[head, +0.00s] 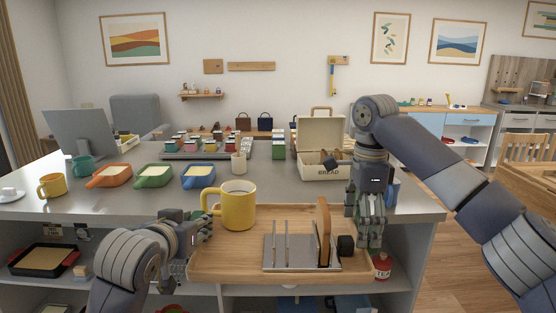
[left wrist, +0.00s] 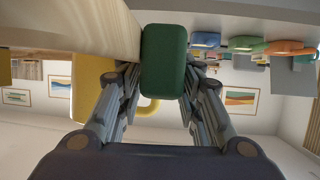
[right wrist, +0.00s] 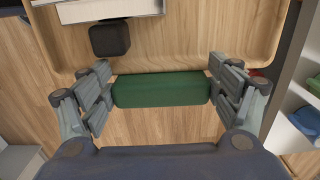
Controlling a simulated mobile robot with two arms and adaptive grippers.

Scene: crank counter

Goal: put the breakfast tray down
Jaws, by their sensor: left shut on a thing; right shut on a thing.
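The wooden breakfast tray (head: 222,262) is roughly level at the counter's front edge, between my two grippers. It carries a yellow mug (head: 238,208) at its left, and a metal toast rack (head: 287,252) with a brown slice (head: 324,232) and a dark block (head: 346,245) at its right. My left gripper (head: 198,230) is shut on a green handle (left wrist: 164,60) at the tray's left end. My right gripper (head: 370,230) is shut on the other green handle (right wrist: 160,90). I cannot tell whether the tray touches the counter.
The grey counter (head: 120,190) has clear room behind the tray. Open shelves (head: 70,283) lie below. A red bottle (head: 382,267) shows beside the tray's right end.

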